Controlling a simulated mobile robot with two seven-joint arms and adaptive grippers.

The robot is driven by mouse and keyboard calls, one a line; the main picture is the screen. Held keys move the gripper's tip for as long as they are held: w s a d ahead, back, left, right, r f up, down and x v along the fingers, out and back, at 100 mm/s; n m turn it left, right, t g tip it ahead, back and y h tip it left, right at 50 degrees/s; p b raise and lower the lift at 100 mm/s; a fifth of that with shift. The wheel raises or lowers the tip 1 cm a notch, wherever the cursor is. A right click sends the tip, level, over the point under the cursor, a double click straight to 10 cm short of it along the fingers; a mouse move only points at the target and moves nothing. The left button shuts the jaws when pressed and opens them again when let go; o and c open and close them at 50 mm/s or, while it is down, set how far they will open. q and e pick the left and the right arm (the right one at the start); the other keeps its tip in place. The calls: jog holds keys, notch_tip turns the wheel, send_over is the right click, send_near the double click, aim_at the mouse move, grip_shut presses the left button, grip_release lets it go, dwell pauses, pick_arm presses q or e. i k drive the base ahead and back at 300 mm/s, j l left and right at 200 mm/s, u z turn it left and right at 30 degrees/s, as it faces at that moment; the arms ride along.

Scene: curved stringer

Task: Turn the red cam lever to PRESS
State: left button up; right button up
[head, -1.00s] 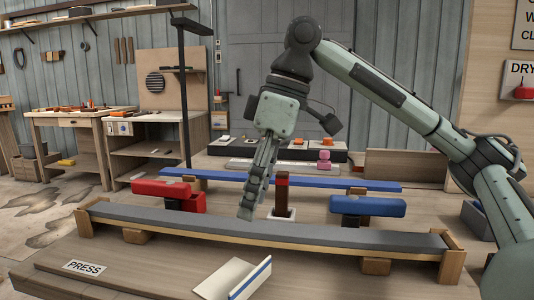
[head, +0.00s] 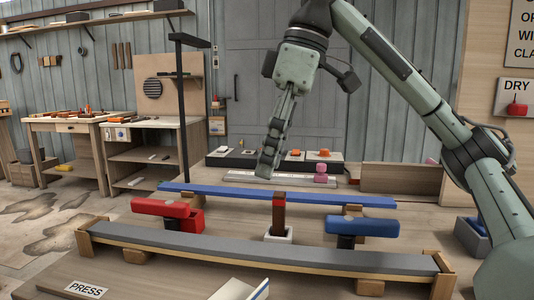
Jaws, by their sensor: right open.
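The red cam lever (head: 160,208) lies across its red base at the left, behind the long grey curved strip (head: 250,247). A blue lever (head: 362,227) on a dark base sits at the right. The PRESS label (head: 86,289) is on the bench at the front left. My right gripper (head: 266,172) is open, pointing down, raised above the blue strip and to the right of the red lever, apart from it. Its fingers are seen nearly edge-on. My left gripper is out of the picture.
A long blue strip (head: 240,194) runs behind the levers. A brown upright block (head: 278,212) in a white holder stands between them. A white piece with a blue edge (head: 240,290) lies in front. A dark tray (head: 232,158) stands at the back.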

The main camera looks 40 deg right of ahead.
aim_at(166, 209)
jog(key=k+j, duration=0.8)
